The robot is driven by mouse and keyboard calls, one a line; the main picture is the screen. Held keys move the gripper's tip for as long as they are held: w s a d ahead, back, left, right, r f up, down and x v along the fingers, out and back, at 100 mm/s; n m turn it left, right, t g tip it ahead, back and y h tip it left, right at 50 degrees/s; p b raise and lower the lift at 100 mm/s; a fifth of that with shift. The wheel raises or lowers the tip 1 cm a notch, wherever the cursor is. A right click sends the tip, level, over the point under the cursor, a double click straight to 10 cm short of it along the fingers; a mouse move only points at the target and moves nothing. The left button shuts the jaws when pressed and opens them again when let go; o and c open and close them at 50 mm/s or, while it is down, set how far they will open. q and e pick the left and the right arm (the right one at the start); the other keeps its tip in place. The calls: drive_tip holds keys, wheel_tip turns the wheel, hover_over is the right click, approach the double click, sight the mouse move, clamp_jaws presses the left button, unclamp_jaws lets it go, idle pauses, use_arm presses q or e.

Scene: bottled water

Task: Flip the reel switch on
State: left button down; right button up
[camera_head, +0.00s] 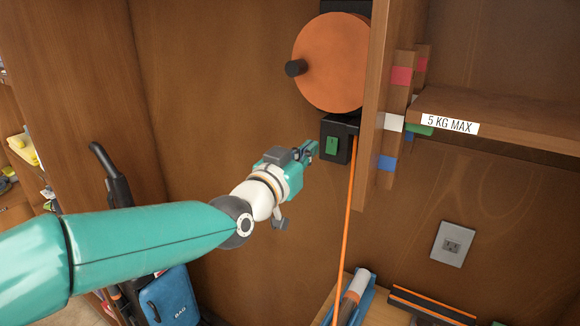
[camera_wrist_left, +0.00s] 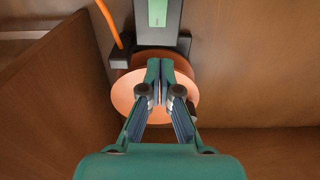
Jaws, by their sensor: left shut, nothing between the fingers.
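The orange reel (camera_head: 335,62) with a black knob hangs on the wooden wall in the head view. Below it is a black switch box (camera_head: 341,128) with a green switch (camera_head: 332,146) on its front. My left gripper (camera_head: 311,151) is shut and empty, its fingertips just left of the green switch in the picture. I cannot tell whether they touch it. In the left wrist view, my left gripper (camera_wrist_left: 161,68) shows in front of the reel (camera_wrist_left: 123,93). The green switch (camera_wrist_left: 157,12) is at the top edge there, apart from the fingertips in the picture. My right gripper is not in view.
An orange cord (camera_head: 349,215) hangs from the box. A wooden shelf (camera_head: 495,112) labelled "5 KG MAX" and an upright panel stand to the right. A wall outlet (camera_head: 450,244) is lower right. Bare wall lies left of the reel.

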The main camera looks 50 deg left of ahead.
use_arm(q)
drive_tip(key=v, duration=0.3)
drive_tip(key=r+v, duration=0.1)
drive_tip(key=v, duration=0.1)
drive_tip(key=shift+s+d+r, duration=0.1)
drive_tip(key=shift+s+d, duration=0.05)
drive_tip(key=shift+s, duration=0.3)
